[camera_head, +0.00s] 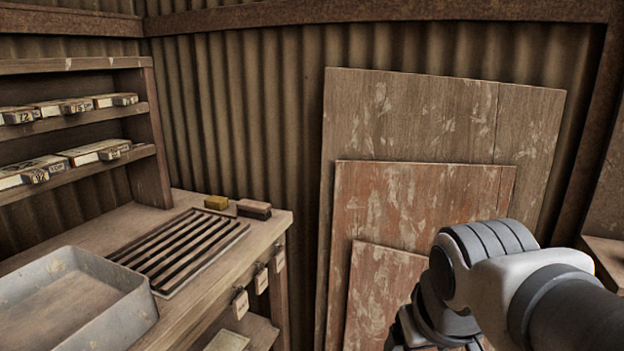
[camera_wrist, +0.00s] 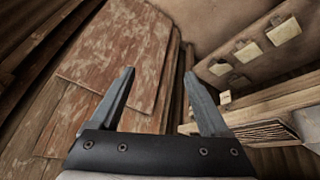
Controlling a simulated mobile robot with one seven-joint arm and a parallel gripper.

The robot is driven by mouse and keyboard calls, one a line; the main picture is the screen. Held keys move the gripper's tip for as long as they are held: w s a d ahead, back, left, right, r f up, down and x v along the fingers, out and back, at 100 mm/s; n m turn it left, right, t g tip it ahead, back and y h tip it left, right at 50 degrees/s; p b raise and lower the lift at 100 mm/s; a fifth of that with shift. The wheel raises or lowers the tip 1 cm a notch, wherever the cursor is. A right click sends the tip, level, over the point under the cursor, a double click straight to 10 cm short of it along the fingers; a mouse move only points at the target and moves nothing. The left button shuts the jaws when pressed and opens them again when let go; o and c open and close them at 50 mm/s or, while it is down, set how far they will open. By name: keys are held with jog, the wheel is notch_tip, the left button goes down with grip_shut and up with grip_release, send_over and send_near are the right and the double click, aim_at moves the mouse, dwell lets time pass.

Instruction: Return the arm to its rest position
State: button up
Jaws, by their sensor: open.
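My arm (camera_head: 520,285) shows at the lower right of the head view, in front of wooden boards leaning on the wall. My gripper is outside that view or hidden behind the arm's own links. In the wrist view my gripper (camera_wrist: 160,88) shows two grey fingers set well apart, with nothing between them. Behind the fingers are the reddish leaning board (camera_wrist: 112,50) and, to the right, the edge of the wooden bench (camera_wrist: 262,105). The fingers appear to touch nothing.
A wooden bench (camera_head: 190,212) at left carries a grey tray (camera_head: 122,312), a slatted rack (camera_head: 180,248) and two small blocks. A shelf (camera_head: 150,140) with boxes stands behind it. Leaning boards (camera_head: 425,200) fill the middle. Tags hang from the bench's front edge.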

jog(key=s+r+p, duration=0.2)
jog(key=r+p, duration=1)
jog(key=s+r+m+p, duration=0.1)
jog(key=s+r+p, duration=0.1)
jog(key=r+p, duration=1)
jog(key=shift+s+r+y+p, duration=0.3)
jog(key=shift+r+p, duration=0.1)
jog(key=shift+p, duration=0.25)
jog(key=shift+w+d, duration=0.1)
jog(key=c, duration=0.5)
jog(key=shift+s, duration=0.2)
